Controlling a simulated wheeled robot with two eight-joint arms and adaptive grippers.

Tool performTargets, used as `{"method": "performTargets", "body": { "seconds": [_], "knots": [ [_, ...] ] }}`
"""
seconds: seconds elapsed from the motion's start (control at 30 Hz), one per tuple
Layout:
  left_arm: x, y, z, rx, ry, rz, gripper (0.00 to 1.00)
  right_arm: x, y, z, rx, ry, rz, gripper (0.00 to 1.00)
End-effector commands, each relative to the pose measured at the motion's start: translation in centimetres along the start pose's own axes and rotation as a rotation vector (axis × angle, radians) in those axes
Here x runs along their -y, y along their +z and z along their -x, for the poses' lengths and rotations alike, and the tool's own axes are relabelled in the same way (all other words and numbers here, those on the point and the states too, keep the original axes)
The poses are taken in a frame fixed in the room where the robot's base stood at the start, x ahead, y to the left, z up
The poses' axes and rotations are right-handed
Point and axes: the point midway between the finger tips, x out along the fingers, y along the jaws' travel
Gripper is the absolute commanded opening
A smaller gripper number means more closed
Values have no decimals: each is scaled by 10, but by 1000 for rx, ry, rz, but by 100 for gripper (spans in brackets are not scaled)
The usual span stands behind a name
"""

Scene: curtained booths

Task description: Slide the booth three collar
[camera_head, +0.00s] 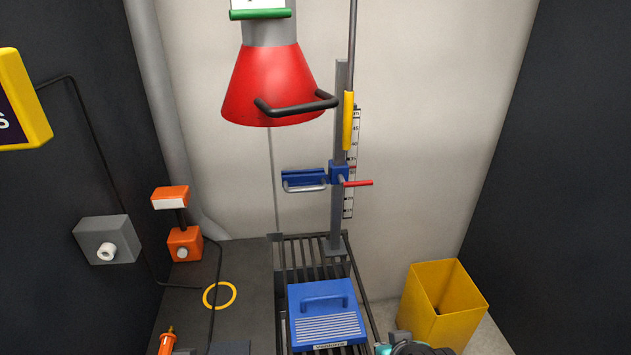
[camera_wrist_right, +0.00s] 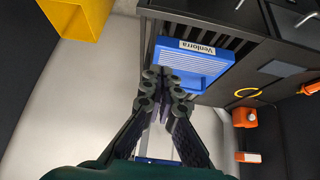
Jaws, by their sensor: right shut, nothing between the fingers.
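A blue collar (camera_head: 339,172) sits on an upright grey post (camera_head: 341,110) in the head view. A red lever (camera_head: 358,183) sticks out from it to the right. A blue bracket with a grey handle (camera_head: 304,181) extends to its left. A ruled scale (camera_head: 350,195) runs beside the post. My right gripper (camera_wrist_right: 164,77) is shut and empty in the wrist view, with its fingertips overlapping the picture of the blue box. Only a teal and dark piece of my right arm shows at the bottom edge of the head view, apart from the collar. My left gripper is out of view.
A blue box (camera_head: 325,306) lies on a slatted rack below the post. A red hood with a black handle (camera_head: 270,85) hangs above left. A yellow bin (camera_head: 443,303) stands at right. A dark counter (camera_head: 245,268) with a yellow ring (camera_head: 220,295) is at left.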

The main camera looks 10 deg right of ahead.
Motion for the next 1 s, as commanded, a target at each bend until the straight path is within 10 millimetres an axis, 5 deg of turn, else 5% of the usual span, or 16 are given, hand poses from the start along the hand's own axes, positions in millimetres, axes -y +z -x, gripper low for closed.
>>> {"method": "performTargets", "body": {
  "seconds": [0.07,0.17,0.27,0.47,0.7,0.83,1.0],
  "knots": [
    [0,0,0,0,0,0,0,0,0,0,0,0,0,5],
    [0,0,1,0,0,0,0,-1,-7,0,-10,7,22,32],
    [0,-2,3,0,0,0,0,-4,-35,-2,-51,39,115,32],
    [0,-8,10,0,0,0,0,-1,-154,-14,-226,187,535,32],
    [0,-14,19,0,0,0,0,55,-290,-44,-453,394,1110,32],
    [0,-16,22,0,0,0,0,92,-330,-59,-542,484,1340,32],
    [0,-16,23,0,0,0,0,120,-350,-71,-600,548,1493,32]
  ]
}}
